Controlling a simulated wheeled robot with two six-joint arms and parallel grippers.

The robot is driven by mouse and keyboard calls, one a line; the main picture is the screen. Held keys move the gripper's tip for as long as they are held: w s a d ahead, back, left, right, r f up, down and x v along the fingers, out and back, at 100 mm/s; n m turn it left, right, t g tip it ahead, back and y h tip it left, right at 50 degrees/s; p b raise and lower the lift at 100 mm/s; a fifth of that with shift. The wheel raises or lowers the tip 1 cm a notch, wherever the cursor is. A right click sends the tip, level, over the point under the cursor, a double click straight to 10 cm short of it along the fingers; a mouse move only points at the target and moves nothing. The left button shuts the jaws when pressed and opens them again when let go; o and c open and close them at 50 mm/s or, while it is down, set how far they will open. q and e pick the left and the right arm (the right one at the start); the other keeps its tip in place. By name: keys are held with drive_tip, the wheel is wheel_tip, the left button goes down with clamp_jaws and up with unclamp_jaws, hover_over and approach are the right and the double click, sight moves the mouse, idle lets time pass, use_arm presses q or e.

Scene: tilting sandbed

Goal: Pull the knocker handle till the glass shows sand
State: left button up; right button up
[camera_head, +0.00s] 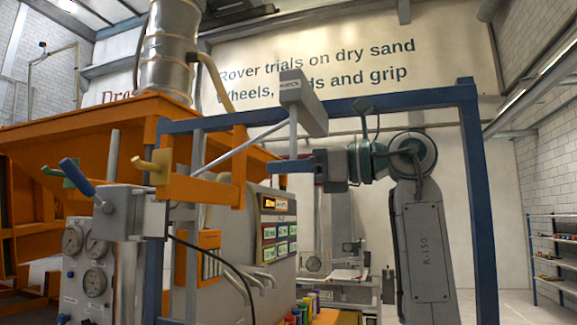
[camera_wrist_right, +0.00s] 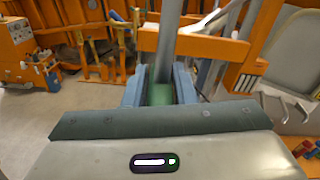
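My right gripper (camera_head: 278,166) reaches in from the right in the head view, its blue fingers pointing left. A pale upright rod (camera_head: 293,132) comes down to it from a grey box-shaped head (camera_head: 302,101). In the right wrist view a grey bar (camera_wrist_right: 169,40) runs down to a green piece (camera_wrist_right: 160,94) between my two fingers, which looks like the knocker handle's grip. The fingers lie close along both its sides. The head view hides the grip behind the fingers. An orange-framed gauge (camera_head: 209,258) stands lower left; I cannot tell if it is the glass or shows sand. My left gripper is out of view.
A blue frame (camera_head: 482,200) spans over my right arm. An orange hopper (camera_head: 90,122), a slanted silver rod (camera_head: 245,147), a blue lever (camera_head: 77,176) and a yellow handle (camera_head: 152,167) crowd the left. A grey panel (camera_head: 281,205) stands below the gripper. Shelves (camera_head: 553,252) stand far right.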

clamp_jaws()
wheel_tip(320, 180, down, 5)
drive_tip(key=b, duration=0.4)
drive_tip(key=shift+f, duration=0.1)
drive_tip(key=shift+o, duration=2.3)
unclamp_jaws()
